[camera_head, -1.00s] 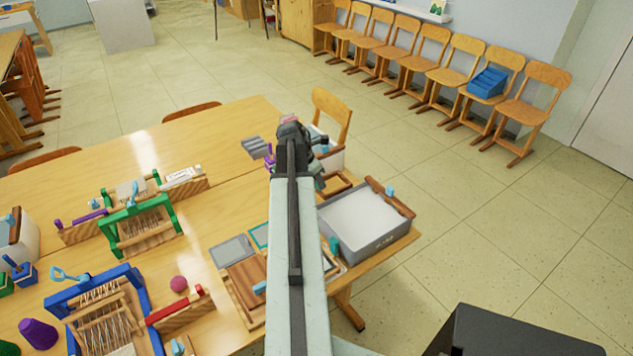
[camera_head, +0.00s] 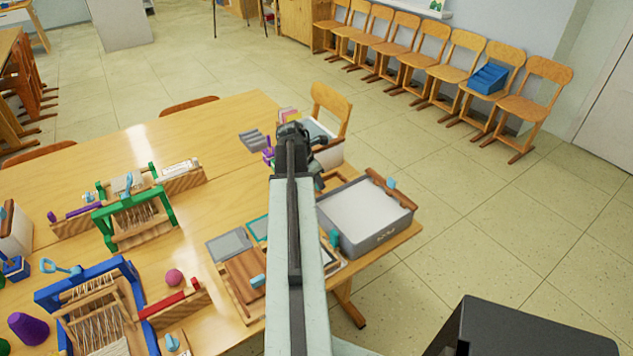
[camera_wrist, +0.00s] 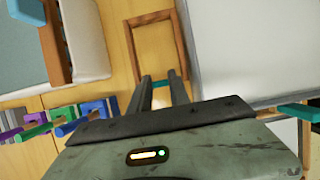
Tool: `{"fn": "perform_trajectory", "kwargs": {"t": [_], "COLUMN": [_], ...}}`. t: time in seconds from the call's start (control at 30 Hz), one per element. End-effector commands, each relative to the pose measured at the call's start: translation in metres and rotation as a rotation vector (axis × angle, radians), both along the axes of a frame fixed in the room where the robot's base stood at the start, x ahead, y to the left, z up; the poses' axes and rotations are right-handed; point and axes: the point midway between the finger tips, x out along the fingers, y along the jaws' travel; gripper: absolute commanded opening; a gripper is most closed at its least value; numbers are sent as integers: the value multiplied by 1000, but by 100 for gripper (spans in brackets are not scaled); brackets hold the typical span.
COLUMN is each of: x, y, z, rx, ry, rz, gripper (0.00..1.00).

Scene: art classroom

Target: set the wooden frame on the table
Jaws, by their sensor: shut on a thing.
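The wooden frame is a thin brown rectangle (camera_wrist: 183,45) just ahead of my fingers in the wrist view, with pale wood showing through its opening. My gripper (camera_wrist: 162,86) is shut at its near end, where a small teal piece shows between the fingertips. In the head view my gripper (camera_head: 293,150) is over the right end of the table (camera_head: 115,125). My arm hides most of the frame there. I cannot tell whether the frame touches the tabletop or hangs just above it.
A grey tray with white contents (camera_head: 378,240) stands close to the right of the frame. A white bin (camera_head: 328,155) is near it on the far side. Green (camera_head: 133,222) and blue looms (camera_head: 95,290) fill the left. Bare tabletop lies behind the looms.

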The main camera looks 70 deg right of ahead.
Motion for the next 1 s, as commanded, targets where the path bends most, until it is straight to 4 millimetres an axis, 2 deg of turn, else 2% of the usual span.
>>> {"fn": "perform_trajectory", "kwargs": {"t": [1.0], "x": [1], "y": [0], "z": [-11], "rx": [0], "ry": [0], "rz": [2], "gripper": [0]}}
